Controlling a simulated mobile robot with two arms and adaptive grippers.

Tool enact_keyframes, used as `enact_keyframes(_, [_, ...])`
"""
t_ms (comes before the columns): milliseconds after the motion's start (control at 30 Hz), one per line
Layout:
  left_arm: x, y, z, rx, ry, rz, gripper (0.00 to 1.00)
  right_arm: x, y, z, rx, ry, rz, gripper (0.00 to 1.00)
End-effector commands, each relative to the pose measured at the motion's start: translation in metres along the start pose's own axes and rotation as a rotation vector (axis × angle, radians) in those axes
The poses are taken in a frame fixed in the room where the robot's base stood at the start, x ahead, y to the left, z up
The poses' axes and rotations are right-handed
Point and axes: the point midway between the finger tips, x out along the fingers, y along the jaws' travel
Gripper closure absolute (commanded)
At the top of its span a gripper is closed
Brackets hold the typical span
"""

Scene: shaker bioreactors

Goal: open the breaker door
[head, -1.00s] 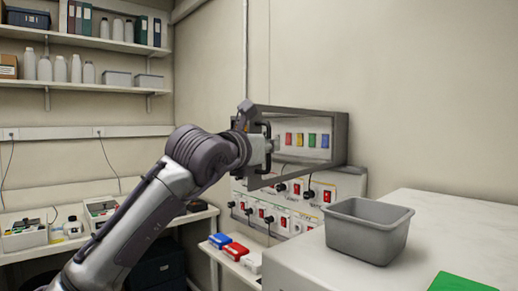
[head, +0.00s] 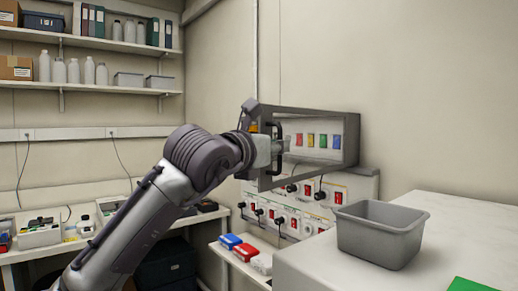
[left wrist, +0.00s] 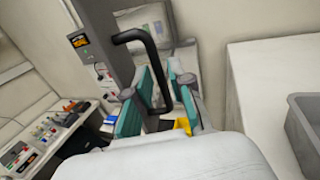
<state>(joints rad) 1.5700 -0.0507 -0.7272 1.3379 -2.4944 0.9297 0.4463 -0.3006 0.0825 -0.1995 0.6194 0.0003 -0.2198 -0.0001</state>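The breaker box door (head: 268,184) is a dark grey frame on the right wall, with coloured breakers showing within it. Its left side looks taller than its right, as if it stands angled out from the wall. A black bar handle (head: 280,132) is at its left side. My left gripper (head: 277,146) is at that handle. The exact contact is partly hidden. My right gripper is not in view.
Below the box are a switch panel (head: 334,190) and a small shelf with blue, red and white items. A grey bin (head: 380,238) stands on the white counter (head: 455,225) at the right. A left bench (head: 60,250) holds instruments.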

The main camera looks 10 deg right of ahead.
Motion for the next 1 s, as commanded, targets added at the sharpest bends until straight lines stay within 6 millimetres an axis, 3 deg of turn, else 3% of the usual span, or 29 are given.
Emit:
enact_keyframes(200, [-0.048, 0.0, 0.0, 0.003, -0.003, -0.001, 0.79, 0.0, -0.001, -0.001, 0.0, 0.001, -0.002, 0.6])
enact_keyframes(433, [-0.083, -0.002, 0.0, 0.002, -0.002, -0.001, 0.79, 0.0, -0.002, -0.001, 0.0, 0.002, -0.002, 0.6])
enact_keyframes(867, [-0.091, -0.002, 0.0, 0.001, 0.0, -0.002, 0.79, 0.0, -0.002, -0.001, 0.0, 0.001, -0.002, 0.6])
enact_keyframes(1000, [-0.081, 0.004, -0.02, -0.06, 0.035, -0.038, 0.79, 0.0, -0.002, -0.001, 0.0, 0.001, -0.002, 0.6])
